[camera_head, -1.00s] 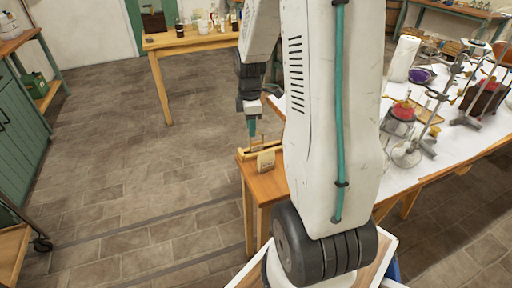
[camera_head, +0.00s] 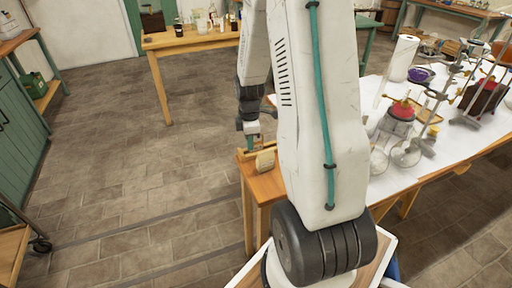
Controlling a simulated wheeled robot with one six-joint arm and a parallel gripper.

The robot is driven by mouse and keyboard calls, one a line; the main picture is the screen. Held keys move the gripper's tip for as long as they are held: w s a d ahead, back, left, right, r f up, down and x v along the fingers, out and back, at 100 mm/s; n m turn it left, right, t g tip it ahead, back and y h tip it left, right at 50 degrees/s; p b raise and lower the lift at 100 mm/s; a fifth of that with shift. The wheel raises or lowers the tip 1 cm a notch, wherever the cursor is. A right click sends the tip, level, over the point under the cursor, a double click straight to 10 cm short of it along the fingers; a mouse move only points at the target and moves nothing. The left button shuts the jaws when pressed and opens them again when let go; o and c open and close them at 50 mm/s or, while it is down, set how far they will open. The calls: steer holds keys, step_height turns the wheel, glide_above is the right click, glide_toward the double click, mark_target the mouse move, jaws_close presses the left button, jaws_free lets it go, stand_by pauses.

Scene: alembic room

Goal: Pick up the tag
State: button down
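The tag (camera_head: 265,161) looks like a small tan, upright piece at the near edge of a wooden stand (camera_head: 262,187). My gripper (camera_head: 253,146) points down over the far side of the stand's top, just behind and left of the tag in the picture. Its teal fingertips are low, close to the stand's top. The fingers are too small to show whether they are open or shut, or whether they touch anything. My own arm hides the right part of the stand.
A long table (camera_head: 450,141) with a white top stands at the right, crowded with glassware, clamp stands and a paper towel roll (camera_head: 403,58). A wooden table (camera_head: 190,41) with bottles is at the back. A green cabinet (camera_head: 18,135) is at the left. The stone floor between is clear.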

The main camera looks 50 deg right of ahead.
stand_by(0.3)
step_height(320, 180, up, 10)
stand_by(0.5)
stand_by(0.7)
